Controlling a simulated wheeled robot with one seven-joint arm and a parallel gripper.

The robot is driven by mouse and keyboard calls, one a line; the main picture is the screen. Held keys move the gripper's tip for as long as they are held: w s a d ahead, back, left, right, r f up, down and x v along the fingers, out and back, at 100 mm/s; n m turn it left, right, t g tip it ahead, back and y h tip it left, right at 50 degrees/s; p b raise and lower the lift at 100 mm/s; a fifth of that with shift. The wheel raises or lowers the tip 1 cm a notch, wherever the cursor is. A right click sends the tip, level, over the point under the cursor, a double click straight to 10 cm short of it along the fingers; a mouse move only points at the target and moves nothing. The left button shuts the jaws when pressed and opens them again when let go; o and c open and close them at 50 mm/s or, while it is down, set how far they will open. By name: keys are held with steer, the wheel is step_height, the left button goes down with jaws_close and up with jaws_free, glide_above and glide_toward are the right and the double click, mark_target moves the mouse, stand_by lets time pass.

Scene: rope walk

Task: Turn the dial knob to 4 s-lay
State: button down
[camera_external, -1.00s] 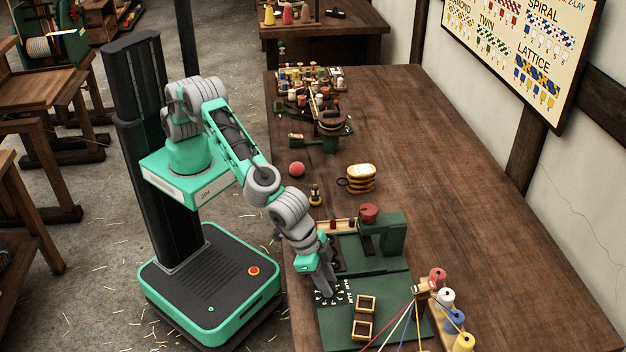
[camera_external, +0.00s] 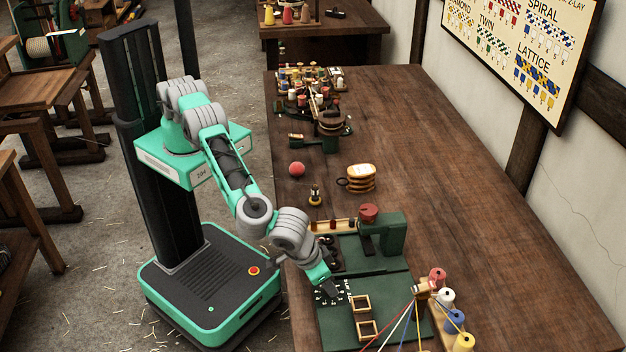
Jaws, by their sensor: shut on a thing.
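The dial face (camera_external: 337,301) is a dark plate with small white marks on the front left of the green machine base. My gripper (camera_external: 331,294) is down at this dial plate, tilted, with its fingers shut on the knob. The knob itself is hidden by the fingers, and I cannot make out where it points. The labels on the dial are too small to read.
Two wooden frames (camera_external: 362,304) lie on the green base (camera_external: 390,288) just right of my gripper. A green machine block with a red knob (camera_external: 369,211) stands behind. Colored bobbins (camera_external: 446,297) with taut strands stand at the right. The table's right side is clear.

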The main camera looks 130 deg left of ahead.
steer(key=shift+n+p, duration=0.3)
steer(key=shift+p, duration=0.25)
steer(key=c, duration=1.1)
jaws_free()
steer(key=p+v, duration=0.3)
steer(key=v, duration=0.5)
steer(key=shift+w+f, duration=0.1)
